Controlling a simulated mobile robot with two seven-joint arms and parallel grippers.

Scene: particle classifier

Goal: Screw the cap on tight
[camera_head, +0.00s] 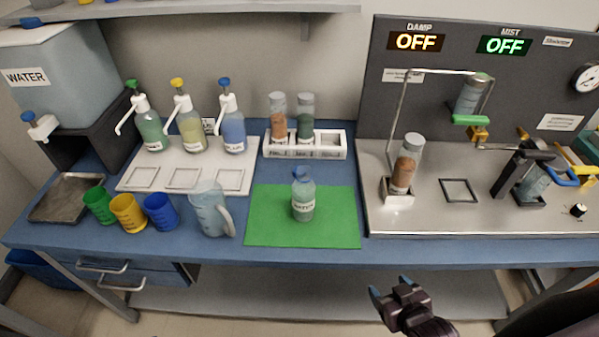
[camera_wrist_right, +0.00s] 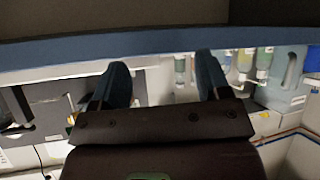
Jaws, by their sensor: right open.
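A clear bottle with a white label and blue-green contents (camera_head: 303,201) stands upright on the green mat (camera_head: 265,228). My right gripper (camera_head: 389,288) is in front of the bench, right of and well apart from the bottle. In the right wrist view its two fingers (camera_wrist_right: 160,80) are spread with nothing between them. My left gripper is not in view.
A clear jug (camera_head: 210,211) stands left of the mat, beside green, yellow and blue cups (camera_head: 129,213). Pump bottles (camera_head: 187,126) and a white vial rack (camera_head: 330,148) stand behind. The metal rig base (camera_head: 440,222) lies to the right. The bench's front edge (camera_head: 330,254) separates my gripper from the mat.

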